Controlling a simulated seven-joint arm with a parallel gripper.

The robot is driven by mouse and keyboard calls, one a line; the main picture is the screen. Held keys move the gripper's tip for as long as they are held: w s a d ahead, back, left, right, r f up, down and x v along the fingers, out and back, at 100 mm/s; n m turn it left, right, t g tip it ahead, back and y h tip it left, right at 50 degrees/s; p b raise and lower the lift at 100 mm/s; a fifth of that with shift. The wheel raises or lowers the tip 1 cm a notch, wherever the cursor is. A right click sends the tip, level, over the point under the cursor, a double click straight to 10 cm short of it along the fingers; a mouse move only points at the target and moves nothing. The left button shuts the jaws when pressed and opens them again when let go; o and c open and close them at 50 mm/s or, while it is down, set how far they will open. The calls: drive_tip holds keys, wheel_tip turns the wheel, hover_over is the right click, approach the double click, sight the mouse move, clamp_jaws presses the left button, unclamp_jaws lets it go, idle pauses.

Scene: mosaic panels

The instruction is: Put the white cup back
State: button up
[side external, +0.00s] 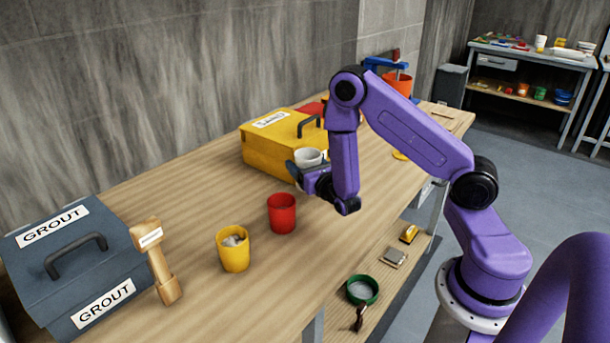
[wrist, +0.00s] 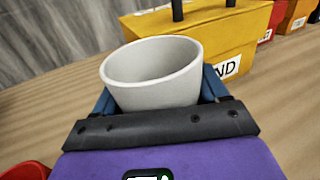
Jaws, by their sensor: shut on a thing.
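The white cup (side external: 308,157) is held in my gripper (side external: 308,168), in front of the yellow box in the side view. In the wrist view the white cup (wrist: 152,76) sits between the two blue fingers, upright or slightly tilted, and its inside looks empty. My gripper (wrist: 160,98) is shut on it. The cup appears above the table, but its base is hidden by the gripper, so I cannot tell how far.
A yellow box labelled SAND (side external: 275,145) stands behind the cup. A red cup (side external: 282,213) and a yellow cup (side external: 233,249) with grey contents stand nearer the camera. A wooden mallet (side external: 157,262) and a GROUT box (side external: 75,262) are at the left. Table between cups and boxes is clear.

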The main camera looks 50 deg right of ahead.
drive_tip(key=shift+f, duration=1.6)
drive_tip(key=shift+f, duration=0.15)
drive_tip(key=o, duration=1.1)
